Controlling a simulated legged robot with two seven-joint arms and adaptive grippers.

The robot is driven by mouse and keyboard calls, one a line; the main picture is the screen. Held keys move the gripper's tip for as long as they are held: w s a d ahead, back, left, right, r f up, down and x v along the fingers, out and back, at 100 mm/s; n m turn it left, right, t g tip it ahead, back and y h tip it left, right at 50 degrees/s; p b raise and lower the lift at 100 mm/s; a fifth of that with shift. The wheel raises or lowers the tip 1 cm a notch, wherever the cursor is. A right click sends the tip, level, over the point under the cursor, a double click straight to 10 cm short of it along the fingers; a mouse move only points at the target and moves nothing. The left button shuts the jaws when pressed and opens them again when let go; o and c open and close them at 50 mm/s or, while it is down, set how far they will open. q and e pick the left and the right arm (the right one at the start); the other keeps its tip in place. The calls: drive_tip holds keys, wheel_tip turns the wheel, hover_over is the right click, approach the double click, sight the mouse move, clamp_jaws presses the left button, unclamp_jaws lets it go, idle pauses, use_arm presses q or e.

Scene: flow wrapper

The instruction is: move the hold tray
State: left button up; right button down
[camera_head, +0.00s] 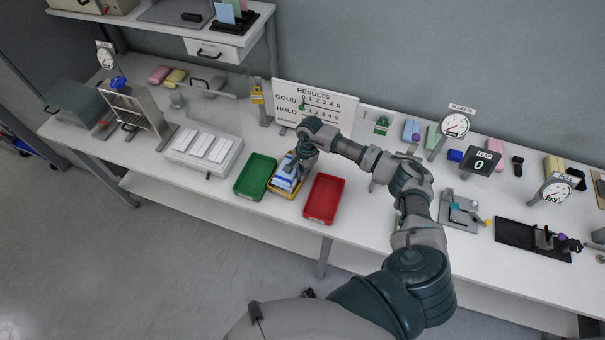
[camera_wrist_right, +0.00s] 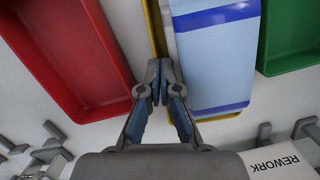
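The yellow tray (camera_head: 283,194), which I take as the hold tray, stands on the bench between the green tray (camera_head: 255,177) and the red tray (camera_head: 324,199). A blue-and-white packet (camera_head: 286,180) lies in it. My right gripper (camera_head: 300,158) is at the tray's side nearest the red tray and hides part of it. In the wrist view the fingertips (camera_wrist_right: 160,72) of my right gripper are nearly together on the thin yellow rim (camera_wrist_right: 153,28) of the tray, beside the packet (camera_wrist_right: 215,55). My left gripper is not in view.
A white unit with several pale bars (camera_head: 204,147) stands left of the green tray. The results board (camera_head: 313,102) stands behind the trays. A metal fixture (camera_head: 462,211) and a black fixture (camera_head: 531,240) lie to the right. The bench front edge is close to the trays.

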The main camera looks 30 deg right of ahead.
drive_tip(key=shift+s+d+f, duration=0.15)
drive_tip(key=shift+s+f, duration=0.05)
drive_tip(key=shift+f, duration=0.15)
drive_tip(key=shift+w+d+f+b, duration=0.1)
drive_tip(key=shift+w+d+b, duration=0.1)
drive_tip(key=shift+b, duration=0.15)
drive_tip(key=d+b, duration=0.1)
drive_tip(key=w+d+b, duration=0.1)
drive_tip(key=d, duration=0.1)
drive_tip(key=w+d+b, duration=0.1)
drive_tip(key=b, duration=0.1)
drive_tip(key=shift+d+f, duration=0.1)
drive_tip(key=shift+d, duration=0.35)
drive_tip(key=shift+w+r, duration=0.1)
drive_tip(key=shift+r, duration=0.1)
